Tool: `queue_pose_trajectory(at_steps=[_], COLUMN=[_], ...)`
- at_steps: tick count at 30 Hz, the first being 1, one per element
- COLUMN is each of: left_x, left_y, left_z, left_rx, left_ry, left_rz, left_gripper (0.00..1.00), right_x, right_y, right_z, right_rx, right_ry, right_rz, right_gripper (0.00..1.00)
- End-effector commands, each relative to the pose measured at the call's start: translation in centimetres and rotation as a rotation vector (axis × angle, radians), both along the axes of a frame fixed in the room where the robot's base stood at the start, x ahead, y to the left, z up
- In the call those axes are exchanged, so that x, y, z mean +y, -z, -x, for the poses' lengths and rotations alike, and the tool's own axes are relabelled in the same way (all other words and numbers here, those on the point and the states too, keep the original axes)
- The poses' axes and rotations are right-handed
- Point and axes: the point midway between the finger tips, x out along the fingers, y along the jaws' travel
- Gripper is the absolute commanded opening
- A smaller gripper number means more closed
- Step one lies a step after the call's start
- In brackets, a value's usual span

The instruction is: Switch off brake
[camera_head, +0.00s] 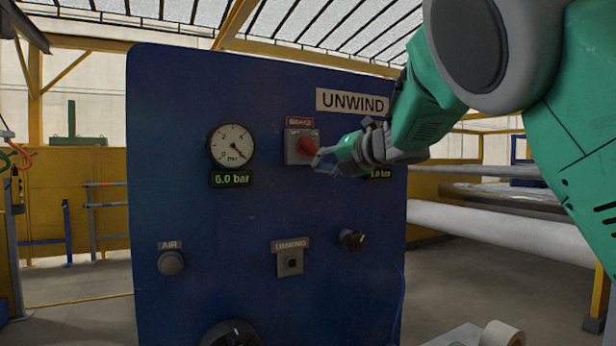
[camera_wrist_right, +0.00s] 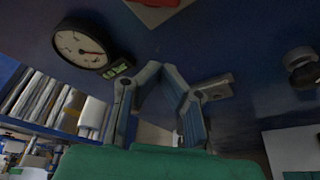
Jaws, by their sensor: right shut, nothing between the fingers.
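The brake switch (camera_head: 307,146) is a red rotary knob on a grey square plate, under a red label on the blue panel (camera_head: 200,100). The knob appears turned at a slant; I cannot read its exact setting. My right gripper (camera_head: 322,160) is shut and empty, just right of the knob and slightly below it. I cannot tell whether its tips touch the knob. In the right wrist view, the shut fingers (camera_wrist_right: 160,70) face the panel, and part of the switch plate shows at the top edge. My left gripper is not in view.
A pressure gauge (camera_head: 232,146) over a 6.0 bar display is left of the switch. Below are an AIR button (camera_head: 171,263), an UNWIND button (camera_head: 290,262) and a black knob (camera_head: 352,240).

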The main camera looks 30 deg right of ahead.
Motion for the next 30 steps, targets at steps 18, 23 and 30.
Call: queue_pose_trajectory(at_steps=[18, 23, 30], left_x=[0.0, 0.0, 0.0], left_y=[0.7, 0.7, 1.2], left_z=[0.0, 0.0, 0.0], left_rx=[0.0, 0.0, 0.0], left_ry=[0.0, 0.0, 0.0], left_rz=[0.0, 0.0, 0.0], left_gripper=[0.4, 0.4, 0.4], right_x=[-0.9, -0.9, -0.7], right_y=[-0.8, -0.8, 3.2], right_z=[3.1, 3.1, 2.4], right_rx=[0.001, 0.001, 0.054], right_ry=[0.0, -0.001, 0.018], right_rz=[0.0, 0.0, -0.085], right_gripper=[0.0, 0.0, 0.0])
